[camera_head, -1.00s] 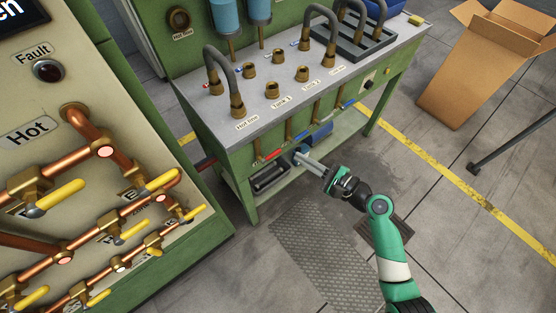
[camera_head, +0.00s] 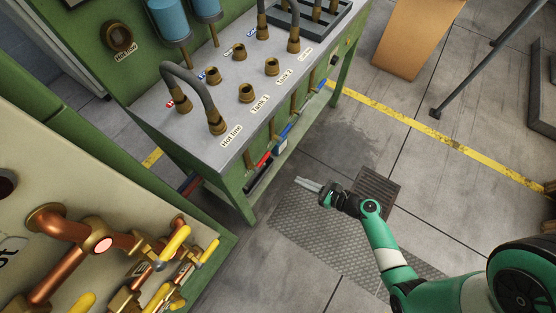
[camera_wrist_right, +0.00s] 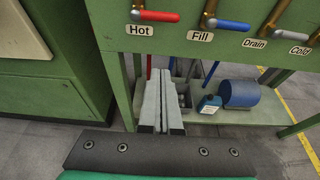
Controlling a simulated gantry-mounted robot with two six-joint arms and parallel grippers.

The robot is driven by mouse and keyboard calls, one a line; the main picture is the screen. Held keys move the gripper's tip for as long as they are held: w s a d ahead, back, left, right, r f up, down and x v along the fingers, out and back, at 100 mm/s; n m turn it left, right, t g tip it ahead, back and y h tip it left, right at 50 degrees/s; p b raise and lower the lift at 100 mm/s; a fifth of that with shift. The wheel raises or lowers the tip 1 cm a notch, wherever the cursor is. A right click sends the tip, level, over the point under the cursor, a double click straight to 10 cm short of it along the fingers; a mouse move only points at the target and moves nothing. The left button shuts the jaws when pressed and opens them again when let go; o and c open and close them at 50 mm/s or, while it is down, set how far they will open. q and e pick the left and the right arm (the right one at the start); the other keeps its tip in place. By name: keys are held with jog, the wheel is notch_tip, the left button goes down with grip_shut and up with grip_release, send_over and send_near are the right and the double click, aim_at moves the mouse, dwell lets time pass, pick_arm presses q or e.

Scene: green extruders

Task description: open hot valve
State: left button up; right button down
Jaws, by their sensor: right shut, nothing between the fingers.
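The hot valve's red lever handle (camera_wrist_right: 159,16) shows at the top of the right wrist view, lying roughly level above the "Hot" label (camera_wrist_right: 139,30) on the green bench front. My right gripper (camera_wrist_right: 160,131) is shut and empty, its two grey fingers side by side, pointing toward the bench below that label. In the head view my right gripper (camera_head: 308,185) is over the floor in front of the bench, apart from the bench (camera_head: 221,165). A red lever (camera_head: 263,160) shows on the bench front there. My left gripper is not in view.
A panel with yellow-handled valves (camera_head: 175,243) stands at left. The floor around the gripper is free.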

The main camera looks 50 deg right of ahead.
aim_at(263, 160)
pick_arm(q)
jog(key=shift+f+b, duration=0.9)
pick_arm(e)
jog(key=w+a, duration=0.1)
jog(key=w, duration=1)
jog(key=shift+w, duration=0.35)
